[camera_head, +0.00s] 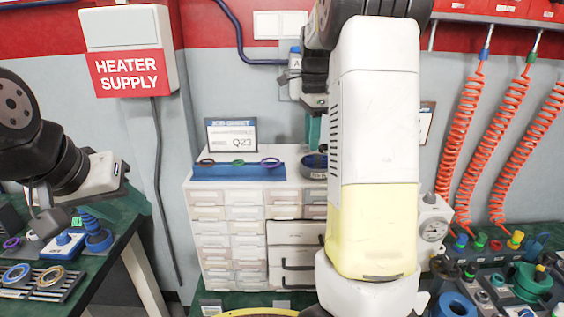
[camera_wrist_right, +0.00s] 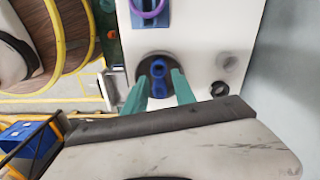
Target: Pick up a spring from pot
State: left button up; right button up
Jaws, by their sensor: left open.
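A dark round pot (camera_head: 313,174) stands on top of the white drawer cabinet in the head view. In the right wrist view the pot (camera_wrist_right: 143,69) holds blue springs (camera_wrist_right: 158,69). My right gripper (camera_wrist_right: 160,76) has its two teal fingers apart, pointing at the pot, with the blue springs in line between them. I cannot tell whether the fingers touch them. In the head view my right gripper (camera_head: 313,132) is directly above the pot, partly hidden by my arm. My left gripper (camera_head: 38,208) is open at the far left, over the green table.
A blue rack (camera_head: 238,173) with coloured rings and a job sheet (camera_head: 231,135) are left of the pot on the white cabinet (camera_head: 228,225). A ring tray (camera_head: 42,283) lies on the left table.

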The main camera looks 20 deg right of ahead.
aim_at(311, 157)
notch_tip(311, 157, down, 7)
jog(key=shift+s+f, duration=0.1)
jog(key=shift+f, duration=0.05)
grip_shut()
